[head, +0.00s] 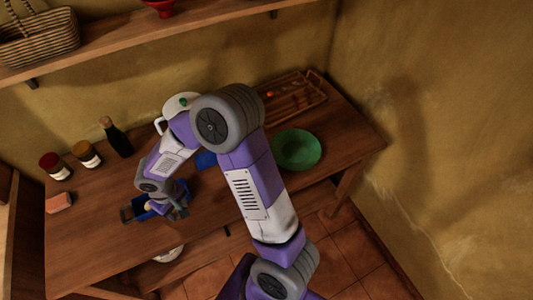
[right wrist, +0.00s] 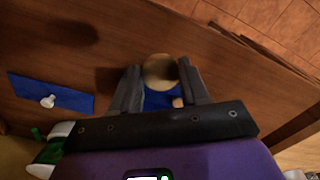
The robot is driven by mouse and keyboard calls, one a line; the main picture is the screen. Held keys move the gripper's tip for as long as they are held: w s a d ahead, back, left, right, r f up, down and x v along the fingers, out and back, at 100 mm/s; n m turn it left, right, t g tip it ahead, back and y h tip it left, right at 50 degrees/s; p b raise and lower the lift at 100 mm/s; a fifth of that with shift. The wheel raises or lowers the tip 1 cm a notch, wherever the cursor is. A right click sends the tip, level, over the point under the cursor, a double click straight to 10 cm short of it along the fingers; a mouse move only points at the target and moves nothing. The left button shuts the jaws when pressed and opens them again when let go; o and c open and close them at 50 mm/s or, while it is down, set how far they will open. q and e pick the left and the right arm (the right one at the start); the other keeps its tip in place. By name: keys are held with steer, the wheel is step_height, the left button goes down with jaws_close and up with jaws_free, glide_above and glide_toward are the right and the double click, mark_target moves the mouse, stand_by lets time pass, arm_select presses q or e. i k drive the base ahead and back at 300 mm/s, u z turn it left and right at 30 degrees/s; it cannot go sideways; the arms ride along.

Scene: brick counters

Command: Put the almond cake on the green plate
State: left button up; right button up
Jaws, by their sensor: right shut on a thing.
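The green plate (head: 296,149) lies empty on the right part of the wooden counter in the head view. My right gripper (head: 155,212) is low over the counter's front left part, beside a blue container (head: 167,197). In the right wrist view my right gripper (right wrist: 160,85) is shut on a round tan cake (right wrist: 159,68), which I take to be the almond cake. Blue of the container (right wrist: 157,101) shows behind it. Whether the cake is clear of the container I cannot tell. My left gripper is not in view.
A dark bottle (head: 116,138), two jars (head: 87,154) and a reddish block (head: 59,202) stand at the left. A wooden tray (head: 293,95) is at the back right. A blue mat (right wrist: 52,95) holds a small white thing. My right arm crosses the counter's middle, left of the plate.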

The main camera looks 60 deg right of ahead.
mark_target(301, 149)
steer(key=u, duration=2.35)
steer(key=k, duration=1.45)
steer(key=z, duration=2.35)
